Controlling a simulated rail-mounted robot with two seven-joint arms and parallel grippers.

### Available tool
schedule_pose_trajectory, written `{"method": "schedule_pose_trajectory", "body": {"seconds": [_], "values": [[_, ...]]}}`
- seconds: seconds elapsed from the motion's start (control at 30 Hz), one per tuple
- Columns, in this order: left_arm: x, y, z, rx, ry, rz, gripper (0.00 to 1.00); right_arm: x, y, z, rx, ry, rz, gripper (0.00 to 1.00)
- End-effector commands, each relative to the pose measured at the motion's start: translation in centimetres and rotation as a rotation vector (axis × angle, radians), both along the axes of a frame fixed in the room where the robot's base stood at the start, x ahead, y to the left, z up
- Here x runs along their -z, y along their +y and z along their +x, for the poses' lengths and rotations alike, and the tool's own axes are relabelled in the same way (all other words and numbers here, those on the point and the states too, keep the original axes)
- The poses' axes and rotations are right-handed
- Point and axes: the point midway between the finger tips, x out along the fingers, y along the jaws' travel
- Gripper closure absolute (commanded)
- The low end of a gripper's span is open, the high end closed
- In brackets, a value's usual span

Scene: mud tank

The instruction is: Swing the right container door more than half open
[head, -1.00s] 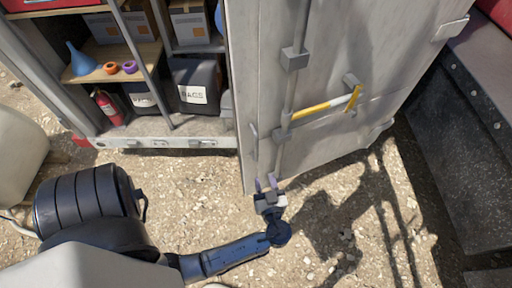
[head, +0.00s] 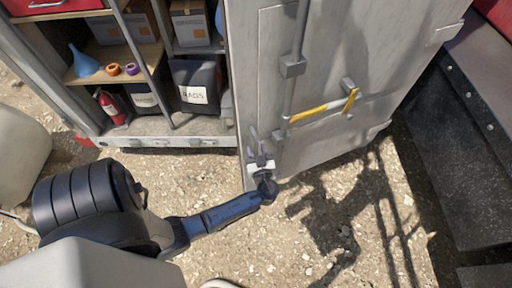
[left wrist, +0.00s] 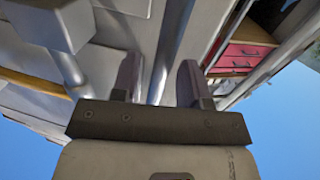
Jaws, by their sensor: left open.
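The right container door (head: 385,60) is a grey metal panel standing ajar, with shelves visible past its left edge. My left gripper (head: 257,145) is open at the door's lower left edge, beside the lower end of the rod. In the left wrist view, my two fingers (left wrist: 158,78) stand apart, with a metal rod (left wrist: 172,45) showing between them. I cannot tell whether they touch it. My right gripper is not in view.
Shelves at left hold a blue funnel (head: 84,62), a rags bin (head: 195,92) and a fire extinguisher (head: 110,106). A dark metal bin (head: 440,130) stands right of the door. Gravel ground (head: 300,245) in front is clear.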

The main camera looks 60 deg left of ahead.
Motion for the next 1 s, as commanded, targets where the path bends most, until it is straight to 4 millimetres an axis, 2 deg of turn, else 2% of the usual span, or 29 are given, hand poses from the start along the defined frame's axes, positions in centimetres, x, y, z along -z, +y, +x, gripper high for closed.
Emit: {"method": "schedule_pose_trajectory", "body": {"seconds": [0.13,0.47,0.87,1.0], "values": [[-0.07,0.63,0.17,0.000,-0.001,0.001,0.59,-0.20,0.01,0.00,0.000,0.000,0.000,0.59],[0.00,0.74,0.19,-0.001,-0.001,0.000,0.60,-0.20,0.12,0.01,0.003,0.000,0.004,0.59],[0.00,0.71,0.17,-0.001,0.000,0.000,0.98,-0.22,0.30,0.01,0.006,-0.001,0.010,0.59],[0.00,0.71,0.17,-0.001,0.000,0.000,1.00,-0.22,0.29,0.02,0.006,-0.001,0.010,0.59]]}}
